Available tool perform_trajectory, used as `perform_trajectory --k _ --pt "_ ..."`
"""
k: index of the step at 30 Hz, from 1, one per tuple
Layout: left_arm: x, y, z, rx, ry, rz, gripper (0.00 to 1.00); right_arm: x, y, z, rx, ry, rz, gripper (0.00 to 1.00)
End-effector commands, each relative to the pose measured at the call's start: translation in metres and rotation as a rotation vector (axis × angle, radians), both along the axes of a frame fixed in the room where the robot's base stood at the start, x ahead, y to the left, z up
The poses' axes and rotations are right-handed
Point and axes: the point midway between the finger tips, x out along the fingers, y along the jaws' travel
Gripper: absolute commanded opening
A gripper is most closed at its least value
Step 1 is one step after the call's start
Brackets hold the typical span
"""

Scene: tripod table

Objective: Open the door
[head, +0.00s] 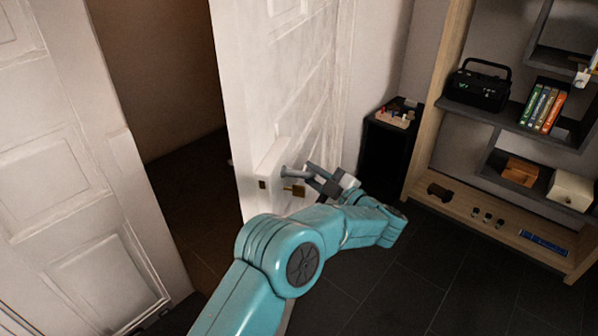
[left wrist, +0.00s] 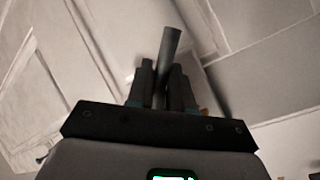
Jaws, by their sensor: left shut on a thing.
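The white panelled door (head: 285,75) stands ajar, with a dark gap between it and the white panelled leaf on the left. A grey lever handle (head: 293,172) sticks out from the lock plate near the door's free edge. A small brass piece (head: 296,190) shows just below it. My left gripper (head: 314,178) is at the handle and shut on it. In the left wrist view the handle (left wrist: 170,45) is a dark bar running between the two fingers (left wrist: 161,85). My right gripper is not in view.
The white leaf (head: 60,170) stands at the left, with the dark opening (head: 165,80) beside it. A black cabinet (head: 386,150) and a wooden shelf unit (head: 520,235) holding a black radio (head: 478,86) and several books stand at the right. The dark tiled floor (head: 420,265) is clear before the shelves.

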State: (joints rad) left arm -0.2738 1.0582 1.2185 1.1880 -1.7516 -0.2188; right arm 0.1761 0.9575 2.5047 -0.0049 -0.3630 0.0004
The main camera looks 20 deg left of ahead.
Motion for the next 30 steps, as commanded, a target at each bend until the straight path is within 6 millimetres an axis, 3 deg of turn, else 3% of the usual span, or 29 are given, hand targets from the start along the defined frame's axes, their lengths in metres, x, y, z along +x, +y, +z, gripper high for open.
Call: perform_trajectory --k 6,7,9,20,23,30 --pt "-0.002 0.000 0.000 0.002 -0.001 0.012 0.00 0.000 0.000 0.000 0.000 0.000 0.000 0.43" --pt "-0.002 0.000 0.000 0.002 -0.001 0.012 0.24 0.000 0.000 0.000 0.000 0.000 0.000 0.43" --pt "-0.002 0.000 -0.001 0.001 0.000 0.011 0.39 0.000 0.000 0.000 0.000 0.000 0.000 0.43" --pt "-0.003 -0.006 -0.002 0.000 0.000 0.007 0.39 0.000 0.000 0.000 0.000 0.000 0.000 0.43" --pt "-0.008 -0.021 -0.003 0.000 0.002 0.005 0.39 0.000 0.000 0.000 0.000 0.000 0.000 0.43" --pt "-0.030 -0.080 -0.008 0.002 0.000 0.003 0.39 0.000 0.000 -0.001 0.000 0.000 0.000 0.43"
